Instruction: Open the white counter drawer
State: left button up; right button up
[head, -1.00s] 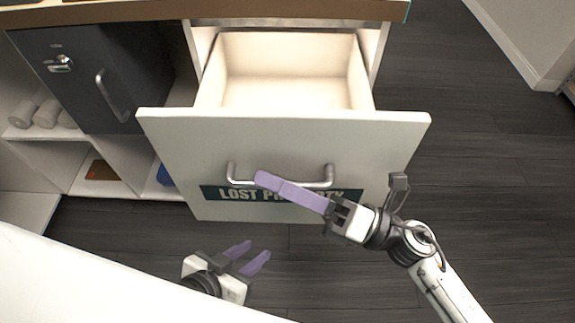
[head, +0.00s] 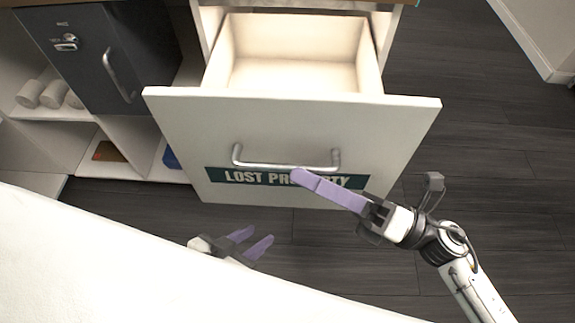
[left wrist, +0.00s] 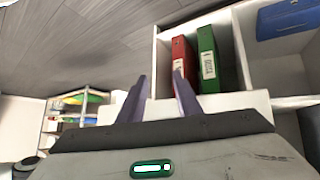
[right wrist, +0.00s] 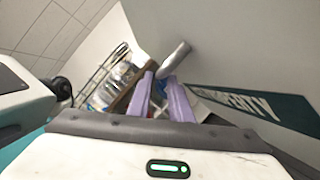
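The white counter drawer (head: 200,130) stands pulled out, and its empty cream interior (head: 295,75) shows in the head view. Its front has a silver bar handle (head: 265,164) above a dark LOST PROPERTY label (head: 235,176). My right gripper (head: 300,178) has its lilac fingertips just below and in front of the handle's right half. In the right wrist view, its fingers are apart with nothing clearly between them, and the handle (right wrist: 173,58) is just beyond the tips. My left gripper (head: 261,234) is open and empty, low and in front of the drawer.
A dark grey locker door (head: 90,60) with its own handle is left of the drawer. Open shelves (head: 60,114) hold rolled towels (head: 50,95). A white surface (head: 120,270) fills the lower left. Dark floor (head: 480,110) is clear on the right.

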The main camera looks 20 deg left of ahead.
jog(key=v, duration=0.5)
jog(key=shift+d, duration=0.15)
dwell(0.3)
